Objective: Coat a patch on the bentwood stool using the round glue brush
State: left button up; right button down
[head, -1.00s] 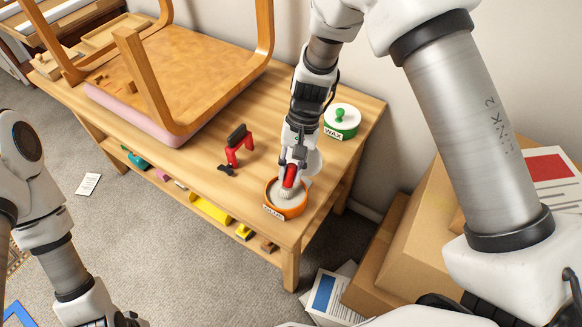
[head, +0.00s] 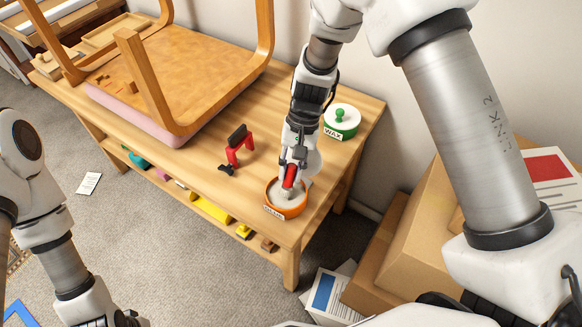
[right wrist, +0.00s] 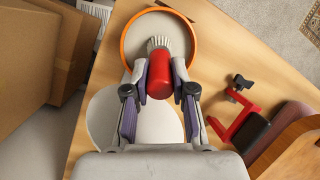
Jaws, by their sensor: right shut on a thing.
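My right gripper (head: 290,172) is shut on the red handle of the round glue brush (right wrist: 159,75), which has pale bristles. The bristle end is over or in the orange pot (head: 289,211), which holds a pale grey-white filling; whether the bristles touch the filling is hard to tell. The pot also shows in the right wrist view (right wrist: 124,42). The bentwood stool (head: 200,75) lies upside down at the left of the wooden table, legs up, with its tan seat underside facing up. My left arm is at the left edge; its gripper is out of view.
A red clamp (head: 239,148) stands between the stool and the pot. A green WAX tin (head: 342,120) is at the table's back right. A pale disc (right wrist: 104,112) lies beside the pot, under my gripper. Cardboard boxes (head: 408,245) stand right of the table.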

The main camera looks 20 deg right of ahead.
jog(key=shift+r+p, duration=2.9)
jog(key=shift+r, duration=0.55)
jog(key=shift+f, duration=0.1)
